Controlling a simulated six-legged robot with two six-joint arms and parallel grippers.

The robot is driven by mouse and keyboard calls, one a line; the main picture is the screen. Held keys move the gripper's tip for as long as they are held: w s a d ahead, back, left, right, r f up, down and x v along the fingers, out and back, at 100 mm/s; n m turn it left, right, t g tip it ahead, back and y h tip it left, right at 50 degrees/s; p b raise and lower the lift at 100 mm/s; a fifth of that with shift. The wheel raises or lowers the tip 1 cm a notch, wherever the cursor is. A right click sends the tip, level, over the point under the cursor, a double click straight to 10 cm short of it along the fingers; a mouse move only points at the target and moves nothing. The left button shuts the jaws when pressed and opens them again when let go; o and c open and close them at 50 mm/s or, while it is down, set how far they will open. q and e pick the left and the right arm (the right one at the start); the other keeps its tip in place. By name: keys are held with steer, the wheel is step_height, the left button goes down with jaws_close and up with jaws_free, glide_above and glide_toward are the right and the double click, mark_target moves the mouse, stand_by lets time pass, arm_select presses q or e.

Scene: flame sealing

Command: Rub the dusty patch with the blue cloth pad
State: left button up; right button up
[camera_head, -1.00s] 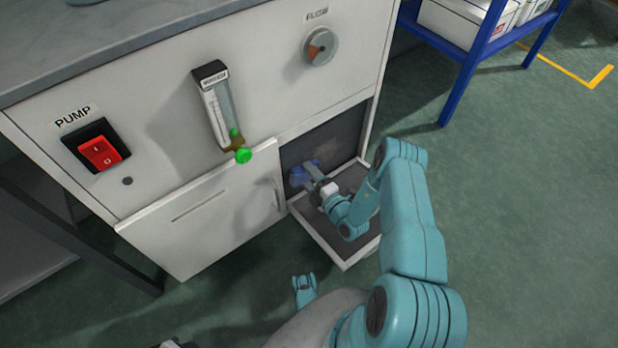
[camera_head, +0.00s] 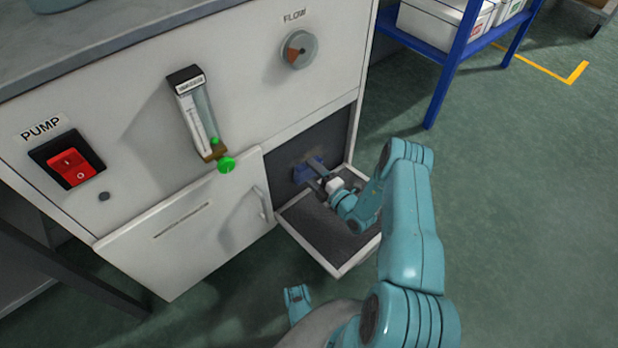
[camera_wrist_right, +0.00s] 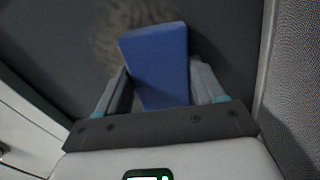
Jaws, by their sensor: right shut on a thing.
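The blue cloth pad (camera_wrist_right: 158,62) is held between the two fingers of my right gripper (camera_wrist_right: 160,88), which is shut on it. In the head view the pad (camera_head: 309,168) is inside the open lower right compartment, at its dark inner panel, and my right gripper (camera_head: 319,182) reaches in from the right. The dusty patch (camera_wrist_right: 118,35) is a brownish smudge on the dark panel, beside and beyond the pad's far end; the pad hides part of it. I cannot tell whether the pad touches the panel. What seems to be part of my left arm shows at the bottom, without its jaws clear.
The compartment's lowered door (camera_head: 330,268) lies below my right forearm. A closed white door (camera_head: 180,235) is to the left. The cabinet front carries a red pump switch (camera_head: 75,168), a flow meter (camera_head: 200,118) with a green knob, and a flow dial (camera_head: 299,50). A blue rack (camera_head: 447,75) stands back right.

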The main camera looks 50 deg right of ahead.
steer(key=s+d, duration=0.1)
steer(key=d, duration=0.9)
steer(key=shift+s+b, duration=0.15)
steer(key=shift+b, duration=0.2)
steer(key=shift+a+r, duration=0.1)
